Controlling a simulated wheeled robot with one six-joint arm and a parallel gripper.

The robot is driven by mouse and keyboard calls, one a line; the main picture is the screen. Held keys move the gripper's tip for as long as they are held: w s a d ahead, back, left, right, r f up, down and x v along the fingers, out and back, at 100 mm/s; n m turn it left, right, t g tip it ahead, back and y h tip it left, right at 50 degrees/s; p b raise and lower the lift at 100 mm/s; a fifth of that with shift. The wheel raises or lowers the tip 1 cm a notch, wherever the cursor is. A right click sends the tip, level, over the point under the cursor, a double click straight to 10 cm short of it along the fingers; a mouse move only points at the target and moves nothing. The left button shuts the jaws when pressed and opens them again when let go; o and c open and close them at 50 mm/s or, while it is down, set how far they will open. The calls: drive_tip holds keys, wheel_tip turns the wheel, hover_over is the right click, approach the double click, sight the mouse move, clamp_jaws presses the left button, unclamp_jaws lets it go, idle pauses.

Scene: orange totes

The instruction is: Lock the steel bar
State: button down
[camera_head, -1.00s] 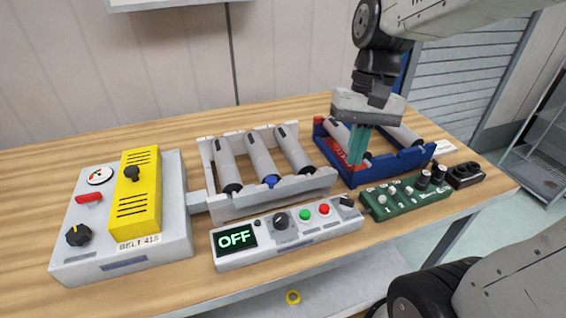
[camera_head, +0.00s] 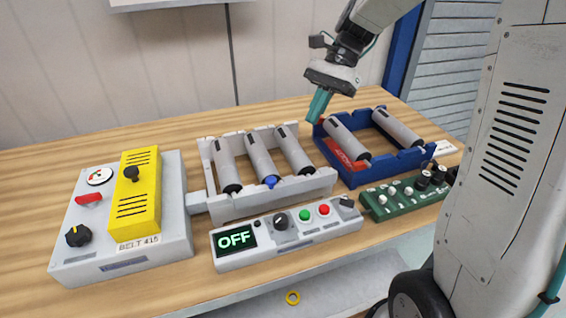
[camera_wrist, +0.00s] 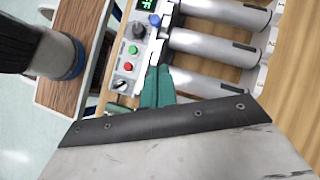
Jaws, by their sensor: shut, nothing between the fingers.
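Several grey steel bars lie in two racks; I cannot tell which one the task means. Three lie side by side in the grey rack (camera_head: 285,200), among them a left bar (camera_head: 226,163), a middle bar (camera_head: 261,155) and a right bar (camera_head: 292,149). A blue knob (camera_head: 271,181) sits at the near end of the middle bar and also shows in the wrist view (camera_wrist: 155,20). In the wrist view the fingers (camera_wrist: 158,70) appear over the grey rack's bars.
In front are a control box (camera_head: 285,235) reading OFF and a green panel (camera_head: 405,197). A grey box with a yellow cover (camera_head: 134,195) stands left. The table behind the grey rack is clear.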

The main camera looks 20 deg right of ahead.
approach(283, 179)
drive_tip(key=x, duration=0.3)
drive_tip(key=shift+s+a+f, duration=0.15)
drive_tip(key=shift+s+a, duration=0.2)
drive_tip(key=shift+a, duration=0.3)
drive_tip(key=shift+s+a+f, duration=0.15)
drive_tip(key=shift+s+a, duration=0.2)
drive_tip(key=shift+a, duration=0.3)
drive_tip(key=shift+s+a+f, duration=0.15)
drive_tip(key=shift+s+a, duration=0.15)
drive_tip(key=shift+a, duration=0.3)
